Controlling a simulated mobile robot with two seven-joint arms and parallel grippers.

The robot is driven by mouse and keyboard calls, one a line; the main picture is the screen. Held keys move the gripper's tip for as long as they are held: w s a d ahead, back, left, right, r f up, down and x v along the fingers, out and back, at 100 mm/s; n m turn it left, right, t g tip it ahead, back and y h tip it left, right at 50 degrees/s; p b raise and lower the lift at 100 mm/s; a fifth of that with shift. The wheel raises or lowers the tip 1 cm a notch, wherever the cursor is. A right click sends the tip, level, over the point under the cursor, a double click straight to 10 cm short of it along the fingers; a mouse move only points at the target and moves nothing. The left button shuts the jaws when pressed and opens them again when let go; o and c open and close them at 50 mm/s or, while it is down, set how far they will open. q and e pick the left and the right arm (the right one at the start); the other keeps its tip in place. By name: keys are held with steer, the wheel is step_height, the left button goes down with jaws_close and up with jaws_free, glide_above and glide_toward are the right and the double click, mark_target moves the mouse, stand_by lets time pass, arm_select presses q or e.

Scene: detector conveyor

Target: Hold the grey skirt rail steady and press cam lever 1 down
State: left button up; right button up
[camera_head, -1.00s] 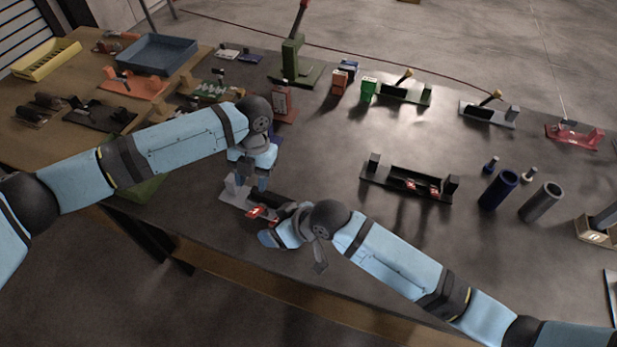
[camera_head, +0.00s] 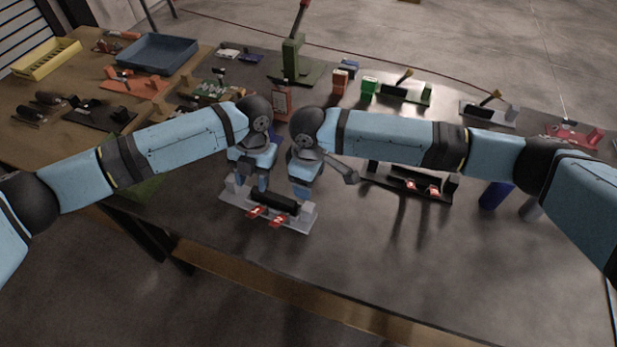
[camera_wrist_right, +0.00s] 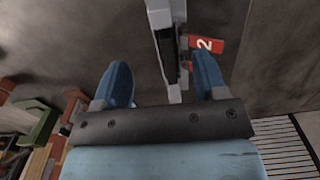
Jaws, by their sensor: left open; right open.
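The grey skirt rail (camera_head: 237,204) lies near the table's front edge, with upright end posts and a black bar. Two red levers stick out from its front: cam lever 1 (camera_head: 256,211) on the left and lever 2 (camera_head: 279,221) on the right. My left gripper (camera_head: 252,184) points down at the rail's left end, open. My right gripper (camera_head: 302,189) points down over the rail's right end, open. In the right wrist view, the rail (camera_wrist_right: 163,45) passes between the spread fingers, with lever 2 (camera_wrist_right: 206,45) beside one finger. Whether fingers touch the rail is unclear.
A similar black fixture with red levers (camera_head: 415,186) stands to the right, partly behind my right arm. A blue cylinder (camera_head: 492,195) is farther right. A green press (camera_head: 293,65) stands at the back. The table's front strip is clear.

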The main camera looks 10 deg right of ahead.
mark_target(309, 207)
step_height(309, 207, down, 14)
steer(key=shift+r, duration=0.2)
stand_by(0.4)
steer(key=c, duration=1.2)
arm_select(q)
steer(key=shift+c, duration=0.6)
arm_select(e)
jaws_close()
arm_select(q)
steer(key=shift+f, duration=0.1)
steer(key=c, duration=0.4)
steer(key=s+a+m+t+h, duration=0.1)
steer(key=s+a+f+t+h, duration=0.1)
steer(key=s+t, duration=0.1)
steer(key=shift+a+m, duration=0.15)
steer(key=shift+m, duration=0.25)
jaws_close()
steer(key=shift+s, duration=0.3)
